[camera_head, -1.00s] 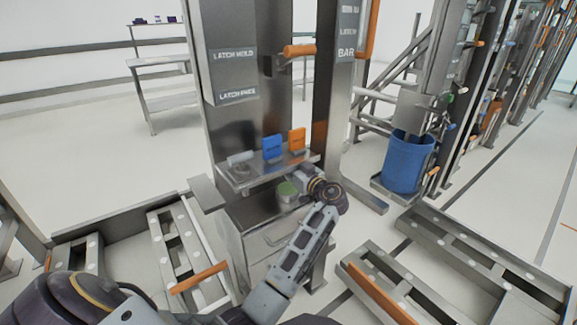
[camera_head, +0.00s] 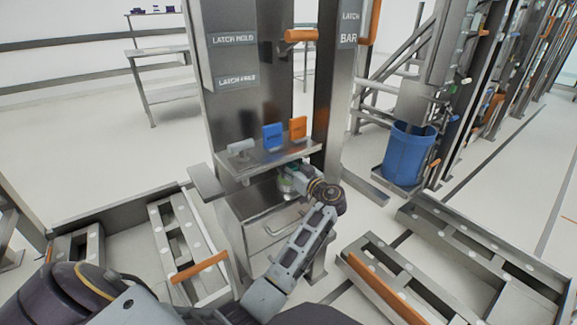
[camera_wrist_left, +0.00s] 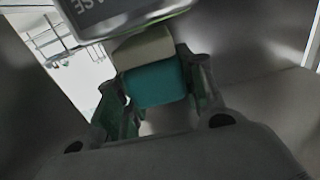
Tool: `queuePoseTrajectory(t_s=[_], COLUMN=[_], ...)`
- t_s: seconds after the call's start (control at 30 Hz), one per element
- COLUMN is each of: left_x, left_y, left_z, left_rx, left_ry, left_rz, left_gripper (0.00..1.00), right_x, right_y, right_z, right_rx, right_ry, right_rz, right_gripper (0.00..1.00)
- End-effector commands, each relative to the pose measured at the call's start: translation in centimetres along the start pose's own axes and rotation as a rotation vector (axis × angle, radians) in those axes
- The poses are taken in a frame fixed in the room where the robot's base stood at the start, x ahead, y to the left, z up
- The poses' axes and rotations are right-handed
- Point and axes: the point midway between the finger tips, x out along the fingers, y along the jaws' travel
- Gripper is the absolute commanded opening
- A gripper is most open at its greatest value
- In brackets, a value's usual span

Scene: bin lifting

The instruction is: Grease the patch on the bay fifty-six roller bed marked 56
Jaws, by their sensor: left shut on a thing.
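My left gripper (camera_head: 286,184) is beneath the small shelf of the steel post, at the green-topped tin, which it now largely hides. In the left wrist view its fingers (camera_wrist_left: 160,98) are shut on a teal block with a beige band (camera_wrist_left: 157,88). A grey container (camera_wrist_left: 125,14) with a green rim and upside-down lettering ending in "ASE" is just beyond the block; I cannot tell whether they touch. Roller beds lie low at the left (camera_head: 176,236) and right (camera_head: 385,268). No 56 mark or patch is legible. My right gripper is out of view.
The shelf (camera_head: 250,160) holds a blue block (camera_head: 272,136), an orange block (camera_head: 298,128) and a pale cylinder (camera_head: 240,147). A steel cabinet (camera_head: 255,225) stands below. A blue bin (camera_head: 407,155) stands at the right. Orange handles stick out from the post and beds.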

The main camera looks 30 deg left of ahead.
Motion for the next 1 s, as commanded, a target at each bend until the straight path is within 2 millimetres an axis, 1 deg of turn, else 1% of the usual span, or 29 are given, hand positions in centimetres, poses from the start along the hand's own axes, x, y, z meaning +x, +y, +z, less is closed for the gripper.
queuePoseTrajectory(t_s=[0.2, 0.4, 1.0], left_x=[0.0, 0.0, 0.0], left_y=[0.0, 0.0, 0.0], left_z=[0.0, 0.0, 0.4], left_rx=[0.0, 0.0, -0.001], left_ry=[0.0, 0.0, 0.0], left_rz=[0.0, 0.0, 0.0], left_gripper=[0.1, 0.1, 0.1], right_x=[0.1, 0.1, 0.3], right_y=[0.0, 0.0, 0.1], right_z=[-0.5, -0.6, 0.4], right_rx=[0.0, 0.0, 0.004], right_ry=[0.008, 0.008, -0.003], right_rz=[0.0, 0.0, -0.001], right_gripper=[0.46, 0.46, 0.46])
